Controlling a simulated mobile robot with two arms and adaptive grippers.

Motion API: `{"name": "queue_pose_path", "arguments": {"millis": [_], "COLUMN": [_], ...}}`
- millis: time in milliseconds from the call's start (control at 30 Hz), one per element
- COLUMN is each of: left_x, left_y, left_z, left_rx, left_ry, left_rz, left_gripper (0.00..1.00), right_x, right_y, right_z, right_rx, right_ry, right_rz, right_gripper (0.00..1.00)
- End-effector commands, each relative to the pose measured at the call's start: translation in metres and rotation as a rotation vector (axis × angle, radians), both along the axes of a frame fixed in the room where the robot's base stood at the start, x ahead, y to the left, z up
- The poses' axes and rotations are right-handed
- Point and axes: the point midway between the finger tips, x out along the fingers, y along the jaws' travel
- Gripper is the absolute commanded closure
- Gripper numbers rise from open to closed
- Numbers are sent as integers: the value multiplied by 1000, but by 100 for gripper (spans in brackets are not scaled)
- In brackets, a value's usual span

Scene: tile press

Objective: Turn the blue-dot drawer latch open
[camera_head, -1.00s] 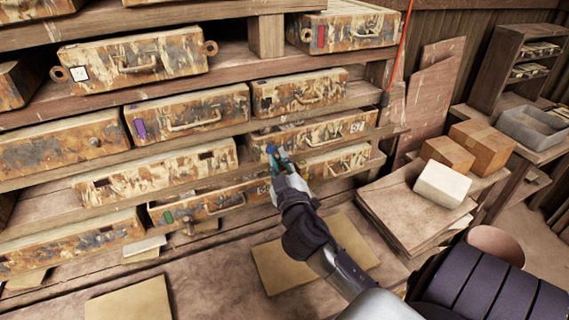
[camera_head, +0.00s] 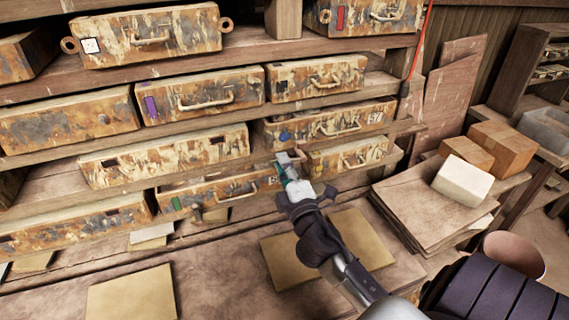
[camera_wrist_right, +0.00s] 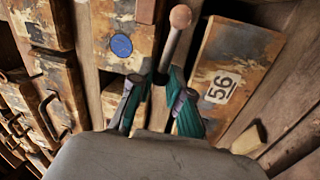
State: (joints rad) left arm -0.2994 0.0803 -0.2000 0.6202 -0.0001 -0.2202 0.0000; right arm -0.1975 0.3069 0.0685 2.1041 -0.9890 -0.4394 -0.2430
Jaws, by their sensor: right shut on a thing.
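The blue-dot drawer (camera_head: 350,122) is a rusty, mottled case on the shelf, with a blue dot (camera_head: 284,135) on the left of its front. The dot also shows large in the right wrist view (camera_wrist_right: 121,45). Beside it there, the latch, a thin rod with a round, pinkish knob (camera_wrist_right: 180,16), rises from between my right gripper's teal fingers. My right gripper (camera_head: 285,163) is just below the dot in the head view, shut on the latch rod (camera_wrist_right: 172,45). I cannot tell the latch's angle from the head view. My left gripper is not in view.
A drawer labelled 56 (camera_wrist_right: 218,88) lies close to the right finger in the wrist view. Neighbouring drawers carry purple (camera_head: 151,106), green (camera_head: 176,204) and yellow marks. Flat boards (camera_head: 432,205) and a white block (camera_head: 463,179) lie at the right.

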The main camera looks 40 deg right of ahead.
Motion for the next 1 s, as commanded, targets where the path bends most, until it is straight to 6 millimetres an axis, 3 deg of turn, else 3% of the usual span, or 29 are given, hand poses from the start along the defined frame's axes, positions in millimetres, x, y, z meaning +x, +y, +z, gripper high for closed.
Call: {"name": "queue_pose_path", "arguments": {"millis": [300,833,867,933,1000], "left_x": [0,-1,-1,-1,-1], "left_y": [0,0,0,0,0], "left_z": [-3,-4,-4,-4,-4], "left_rx": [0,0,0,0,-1], "left_ry": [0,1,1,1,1], "left_rz": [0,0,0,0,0], "left_gripper": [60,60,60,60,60], "right_x": [0,0,0,0,0], "right_y": [0,0,0,0,0], "right_z": [-7,-8,-8,-8,-8], "right_rx": [-109,-128,-128,-128,-128], "right_ry": [36,43,43,43,43], "right_rz": [0,0,0,0,0], "right_gripper": [100,100,79,68,66]}}
